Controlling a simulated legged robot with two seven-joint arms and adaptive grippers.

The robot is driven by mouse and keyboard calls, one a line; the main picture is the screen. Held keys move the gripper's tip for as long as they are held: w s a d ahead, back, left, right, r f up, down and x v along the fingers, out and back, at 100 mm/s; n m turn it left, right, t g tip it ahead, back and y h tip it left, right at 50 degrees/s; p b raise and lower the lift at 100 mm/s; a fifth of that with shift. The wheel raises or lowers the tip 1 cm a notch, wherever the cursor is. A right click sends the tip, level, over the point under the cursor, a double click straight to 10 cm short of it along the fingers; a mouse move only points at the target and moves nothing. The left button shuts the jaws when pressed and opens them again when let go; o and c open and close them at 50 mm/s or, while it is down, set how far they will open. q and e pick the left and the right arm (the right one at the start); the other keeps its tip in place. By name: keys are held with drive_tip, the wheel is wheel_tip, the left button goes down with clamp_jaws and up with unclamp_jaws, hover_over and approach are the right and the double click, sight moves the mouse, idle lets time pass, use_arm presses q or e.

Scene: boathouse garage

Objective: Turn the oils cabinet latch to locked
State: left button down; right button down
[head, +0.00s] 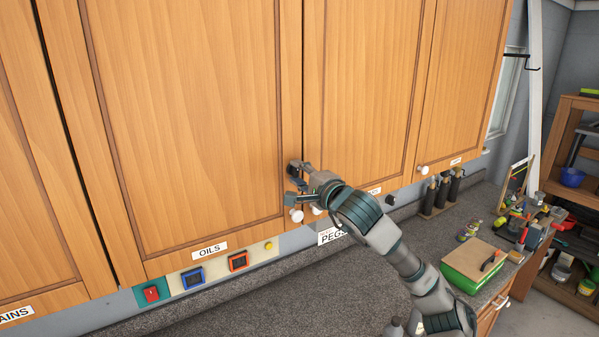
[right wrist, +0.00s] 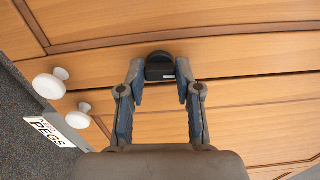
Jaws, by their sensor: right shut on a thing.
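The oils cabinet door (head: 190,120) is closed, with an OILS label (head: 209,250) on its lower rail. The latch (right wrist: 160,66) is a dark round base with a black block-like knob, on the wood strip near the door's edge. My right gripper (head: 295,176) is at this latch. In the right wrist view, its two fingers (right wrist: 160,82) are on either side of the knob, shut on it. In the head view the gripper mostly hides the latch, and I cannot tell whether it is locked. My left gripper is not in view.
White knobs (right wrist: 50,84) and a PEGS label (right wrist: 58,130) are close by my right gripper. Switches (head: 193,278) line the wall below the cabinets. The grey counter (head: 300,300) is largely clear; a green box (head: 474,262) and small bottles stand at the right.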

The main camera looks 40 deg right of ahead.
drive_tip(key=shift+w+f+n, duration=0.1)
drive_tip(key=shift+f+n, duration=0.2)
drive_tip(key=shift+n, duration=0.2)
drive_tip(key=c, duration=0.8)
unclamp_jaws()
drive_tip(key=shift+w+d, duration=0.15)
drive_tip(key=shift+r, duration=0.1)
drive_tip(key=shift+s, duration=0.5)
drive_tip(key=s, duration=0.7)
drive_tip(key=s+a, duration=0.1)
drive_tip(key=s, duration=0.3)
drive_tip(key=shift+a, duration=0.1)
